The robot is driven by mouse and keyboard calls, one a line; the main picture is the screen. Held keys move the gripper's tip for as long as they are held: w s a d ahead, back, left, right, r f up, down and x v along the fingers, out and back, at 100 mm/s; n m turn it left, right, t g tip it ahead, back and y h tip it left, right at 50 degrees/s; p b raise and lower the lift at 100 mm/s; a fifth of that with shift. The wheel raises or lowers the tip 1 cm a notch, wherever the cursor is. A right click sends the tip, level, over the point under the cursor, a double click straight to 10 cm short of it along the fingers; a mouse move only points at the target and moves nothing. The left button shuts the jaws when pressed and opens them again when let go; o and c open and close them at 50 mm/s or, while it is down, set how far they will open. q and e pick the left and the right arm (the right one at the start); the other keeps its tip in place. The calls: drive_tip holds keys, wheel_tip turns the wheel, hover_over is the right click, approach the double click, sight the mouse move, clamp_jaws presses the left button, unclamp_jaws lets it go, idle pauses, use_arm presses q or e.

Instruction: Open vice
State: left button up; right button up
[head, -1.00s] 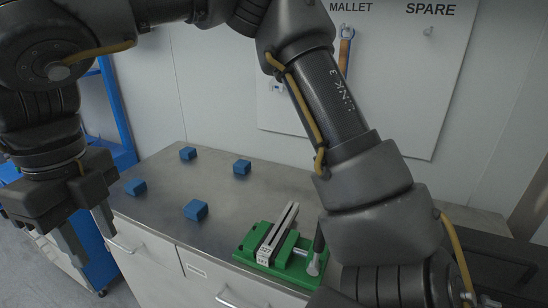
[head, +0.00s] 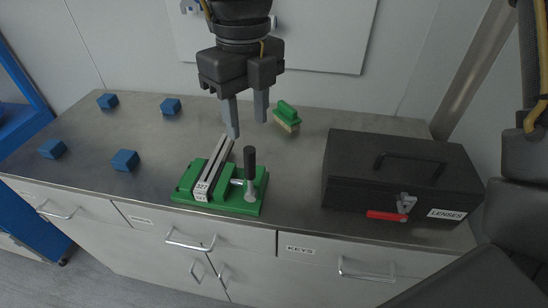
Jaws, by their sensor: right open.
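The green vice (head: 227,203) sits on the metal counter near its front edge in the head view. A pale long piece with a dark line along it and a printed label on its front end (head: 203,190) lies across it; I cannot tell whether it is jaws or a clamped part. The vice's upright black-gripped handle (head: 250,160) stands on its right side. My right gripper (head: 247,128) is open, fingers down, appearing just above and behind the handle top, with nothing between the fingers. I cannot tell whether it touches the vice. My left gripper is out of view.
Several blue blocks (head: 125,160) lie on the left of the counter (head: 300,180). A green-backed brush (head: 287,115) lies behind the vice. A black toolbox (head: 390,160) with a red latch part and a LENSES label stands at right. Drawers line the counter front.

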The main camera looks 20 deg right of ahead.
sight(251, 175)
wheel_tip(251, 175, down, 11)
drive_tip(key=shift+a+r, duration=0.1)
idle(0.5)
clamp_jaws()
